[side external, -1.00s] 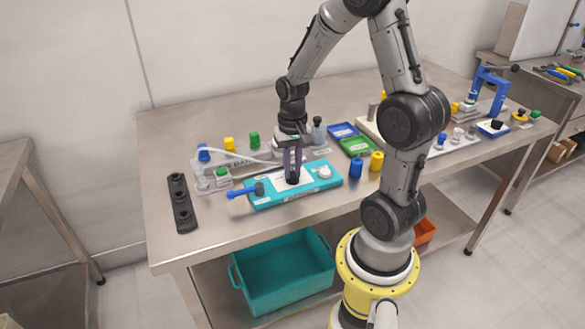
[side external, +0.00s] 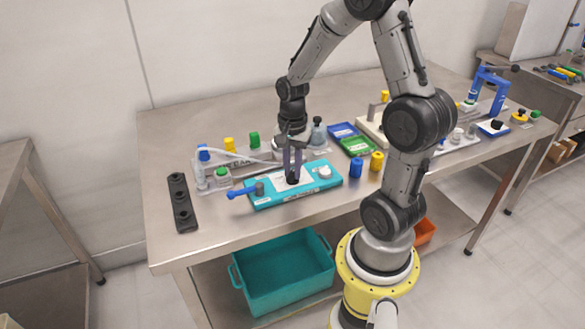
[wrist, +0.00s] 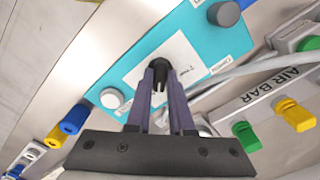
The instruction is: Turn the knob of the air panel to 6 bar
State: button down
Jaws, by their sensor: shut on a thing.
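The teal air panel (side external: 322,181) lies on the bench, with a white label plate in its middle. Its black knob (wrist: 159,66) stands on that plate, between my fingertips. My gripper (side external: 292,177) points down and is shut on the knob. The panel has a light round button (wrist: 112,98) on one side and a grey round part (wrist: 224,14) at its other end; a blue lever (side external: 243,191) sticks out at that end in the side view. The scale print around the knob is too small to read, so I cannot tell its setting.
A grey air bar (wrist: 262,103) with yellow, green and blue fittings runs behind the panel. Blue (side external: 356,168) and yellow (side external: 377,161) caps stand to the right of it. A black rack (side external: 181,203) lies at the left.

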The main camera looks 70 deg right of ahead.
aim_at(292, 172)
jog(key=shift+r, duration=0.1)
dwell(0.3)
jog(key=c, duration=0.8)
grip_release()
notch_tip(292, 172, up, 14)
